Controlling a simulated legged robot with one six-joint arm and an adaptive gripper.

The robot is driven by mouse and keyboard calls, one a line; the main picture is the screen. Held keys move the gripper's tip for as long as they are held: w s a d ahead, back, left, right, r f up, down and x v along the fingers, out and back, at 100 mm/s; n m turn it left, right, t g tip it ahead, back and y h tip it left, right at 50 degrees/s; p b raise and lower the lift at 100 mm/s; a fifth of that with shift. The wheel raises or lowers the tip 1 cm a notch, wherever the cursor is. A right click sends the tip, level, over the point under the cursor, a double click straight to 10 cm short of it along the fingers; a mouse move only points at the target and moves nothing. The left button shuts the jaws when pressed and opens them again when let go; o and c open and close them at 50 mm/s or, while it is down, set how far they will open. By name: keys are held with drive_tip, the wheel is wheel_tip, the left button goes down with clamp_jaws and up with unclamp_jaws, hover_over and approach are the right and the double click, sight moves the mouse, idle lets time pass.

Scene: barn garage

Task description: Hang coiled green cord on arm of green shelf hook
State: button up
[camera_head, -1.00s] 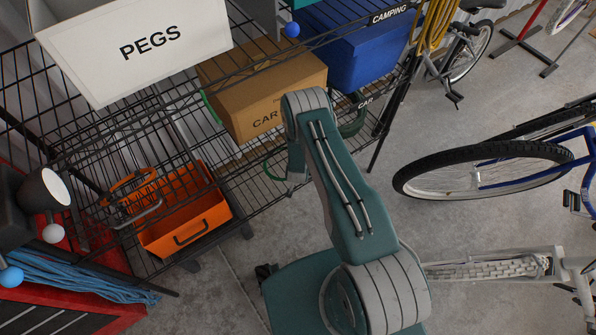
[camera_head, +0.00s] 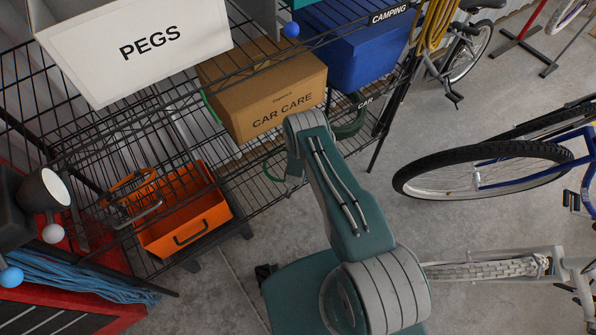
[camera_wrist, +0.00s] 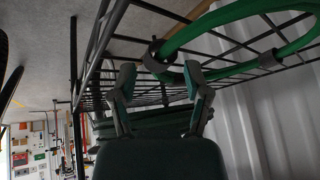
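In the wrist view, a bright green tube-like loop (camera_wrist: 222,30) with dark clips runs along the wire rack at the upper right. I cannot tell whether it is the cord or part of the hook. My gripper (camera_wrist: 159,72) has its two fingers spread, with the wire grid between and beyond them and no cord clearly held. Dark green layered shapes (camera_wrist: 155,122) show low between the fingers, and I cannot tell what they are.
The black wire rack (camera_head: 265,196) holds a cardboard CAR CARE box (camera_head: 270,90), a blue CAMPING bin (camera_head: 365,50), a white PEGS box (camera_head: 140,45) and an orange tray (camera_head: 185,225). A bicycle wheel (camera_head: 483,170) stands right. The concrete floor between is partly clear.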

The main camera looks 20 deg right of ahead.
drive_tip(key=shift+f, duration=0.2)
drive_tip(key=v, duration=1)
drive_tip(key=shift+r, duration=0.45)
drive_tip(key=shift+a, duration=0.1)
